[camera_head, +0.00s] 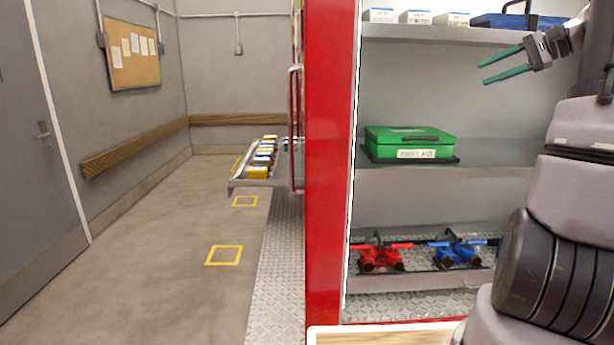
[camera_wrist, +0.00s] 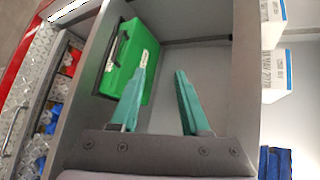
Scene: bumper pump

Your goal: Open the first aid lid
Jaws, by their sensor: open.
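A green first aid box (camera_head: 408,141) with a white "FIRST AID" label sits on the middle shelf of the red-framed compartment in the head view. Its lid looks shut. In the wrist view the same green box (camera_wrist: 125,60) shows on its side, with a dark handle on its left edge. My gripper (camera_head: 482,73) has green fingers and is open and empty. It hangs up and to the right of the box in the head view, clear of it. In the wrist view the gripper (camera_wrist: 162,75) points toward the shelf, and one fingertip overlaps the box's lower right part in the picture.
White boxes (camera_head: 415,17) and a blue case (camera_head: 518,21) stand on the top shelf (camera_head: 450,37). Red (camera_head: 381,257) and blue valve fittings (camera_head: 457,251) sit on the lowest shelf. The red frame (camera_head: 330,170) borders the compartment on the left. The middle shelf is bare right of the green box.

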